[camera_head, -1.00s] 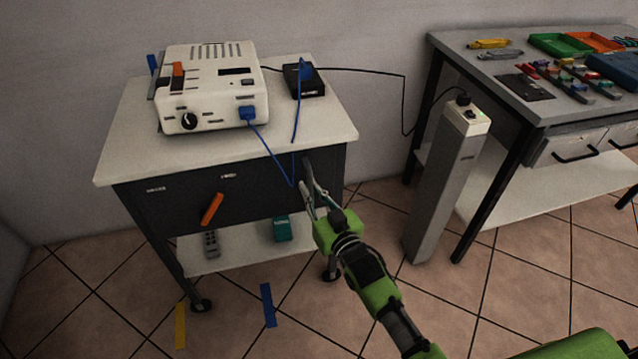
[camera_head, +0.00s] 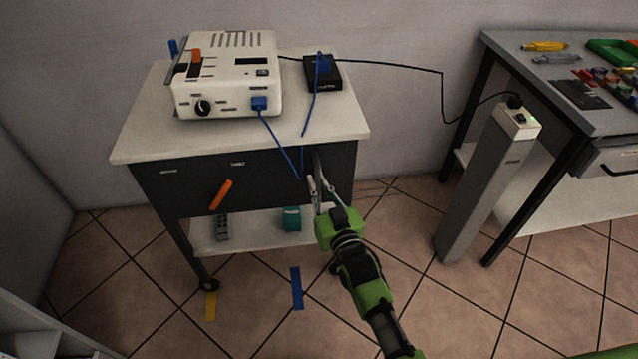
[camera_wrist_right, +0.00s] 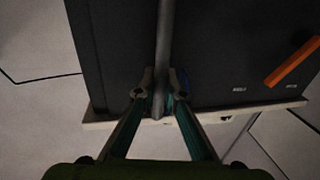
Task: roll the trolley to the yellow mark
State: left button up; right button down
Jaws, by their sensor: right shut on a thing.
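The trolley (camera_head: 138,143) has a white top, a dark front panel, a low white shelf and castors. Its handle is a grey vertical bar on the right of the front panel, seen in the right wrist view (camera_wrist_right: 166,45). My right gripper (camera_head: 313,183) is shut on this handle, with a finger on each side of it in the wrist view (camera_wrist_right: 160,84). The yellow mark (camera_head: 211,305) is a floor strip just below the trolley's front left castor (camera_head: 208,284). A blue strip (camera_head: 297,288) lies on the floor to its right. My left gripper is out of view.
A white device (camera_head: 225,75) and a black box (camera_head: 322,73) stand on the trolley. A black cable (camera_head: 400,69) runs from the device to a grey power post (camera_head: 484,185). A workbench (camera_head: 497,58) stands at the right. Tiled floor is clear in front.

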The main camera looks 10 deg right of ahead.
jog(key=c, duration=2.1)
grip_release()
jog(key=shift+a, duration=0.35)
jog(key=shift+s+d, duration=0.1)
jog(key=v, duration=1.1)
jog(key=shift+s, duration=0.4)
jog(key=shift+d, duration=0.1)
